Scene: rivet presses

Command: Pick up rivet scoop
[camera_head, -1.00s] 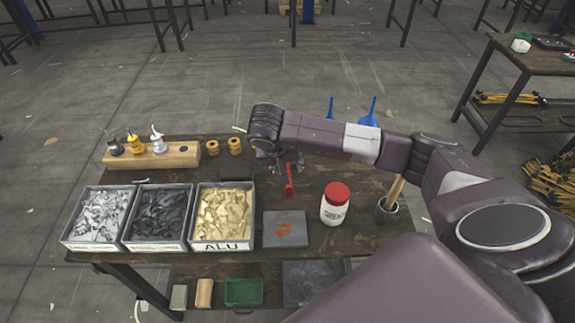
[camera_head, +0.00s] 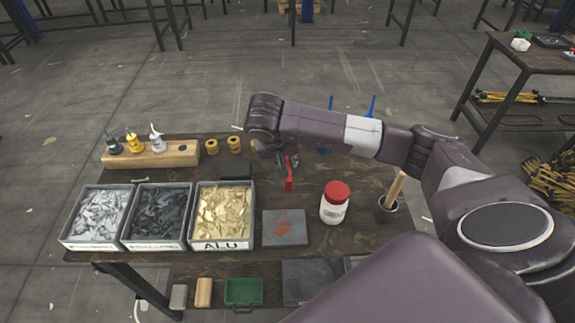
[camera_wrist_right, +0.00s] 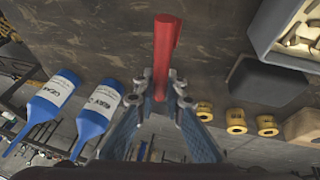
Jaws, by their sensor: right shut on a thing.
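The rivet scoop shows as a red piece (camera_head: 289,181) beyond the grey plate in the head view. In the right wrist view its red shaft (camera_wrist_right: 165,48) stands between the fingertips. My right gripper (camera_head: 286,161) is shut on it, and the fingers (camera_wrist_right: 163,90) touch it from both sides. My wrist partly hides the grip in the head view. Whether the scoop is clear of the table is hard to tell. My left gripper is out of view.
Grey bins of rivets, one marked ALU (camera_head: 222,245), stand at the left of the table. A grey plate (camera_head: 284,240), a red-lidded white jar (camera_head: 335,207) and a cup with a wooden handle (camera_head: 388,211) stand in front. Blue bottles (camera_wrist_right: 96,112) and yellow spools (camera_wrist_right: 236,120) are close by.

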